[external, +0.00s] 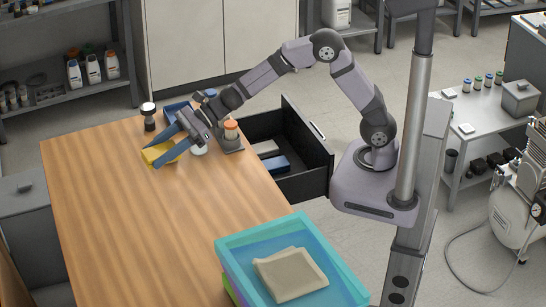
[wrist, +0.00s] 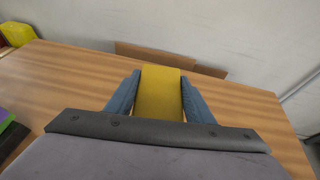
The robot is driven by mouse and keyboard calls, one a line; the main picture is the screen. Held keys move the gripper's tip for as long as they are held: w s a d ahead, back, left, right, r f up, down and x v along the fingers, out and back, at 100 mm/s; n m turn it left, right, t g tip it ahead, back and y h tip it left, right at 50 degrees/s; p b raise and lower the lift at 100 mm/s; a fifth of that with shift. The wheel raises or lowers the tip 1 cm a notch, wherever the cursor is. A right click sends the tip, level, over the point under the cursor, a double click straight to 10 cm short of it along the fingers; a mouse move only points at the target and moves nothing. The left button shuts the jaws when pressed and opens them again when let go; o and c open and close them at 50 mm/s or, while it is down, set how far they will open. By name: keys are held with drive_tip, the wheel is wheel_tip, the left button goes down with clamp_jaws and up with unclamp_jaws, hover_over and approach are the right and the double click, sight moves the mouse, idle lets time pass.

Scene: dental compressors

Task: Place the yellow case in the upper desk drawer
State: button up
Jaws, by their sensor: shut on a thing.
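The yellow case (external: 160,153) is at the far left part of the wooden desk, between the blue fingers of my gripper (external: 168,149). In the wrist view the yellow case (wrist: 159,92) sits between both fingers of my gripper (wrist: 160,95), which is shut on it. I cannot tell whether the case touches the desk top. The upper desk drawer (external: 305,150) is black and pulled open on the desk's right side. A blue item (external: 276,164) and a grey item (external: 265,147) lie inside it. Part of its inside is hidden by the desk.
A teal bin (external: 235,252) holding a beige cloth (external: 290,274) is at the desk's near end. The desk's middle (external: 160,220) is clear.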

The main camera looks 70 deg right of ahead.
drive_tip(key=shift+w+d+f+b, duration=0.15)
drive_tip(key=shift+d+f+b, duration=0.05)
drive_tip(key=shift+f+b, duration=0.1)
drive_tip(key=w+d+f+t+b, duration=0.1)
drive_tip(key=w+d+f+b, duration=0.1)
drive_tip(key=d+b, duration=0.3)
drive_tip(key=n+g+y+b, duration=0.2)
drive_tip(key=n+g+b, duration=0.1)
drive_tip(key=g+b, duration=0.1)
hover_over(209, 218)
wheel_tip(209, 218, down, 8)
drive_tip(key=shift+d+f+b, duration=0.1)
drive_tip(key=shift+f+b, duration=0.25)
drive_tip(key=shift+f, duration=4.5)
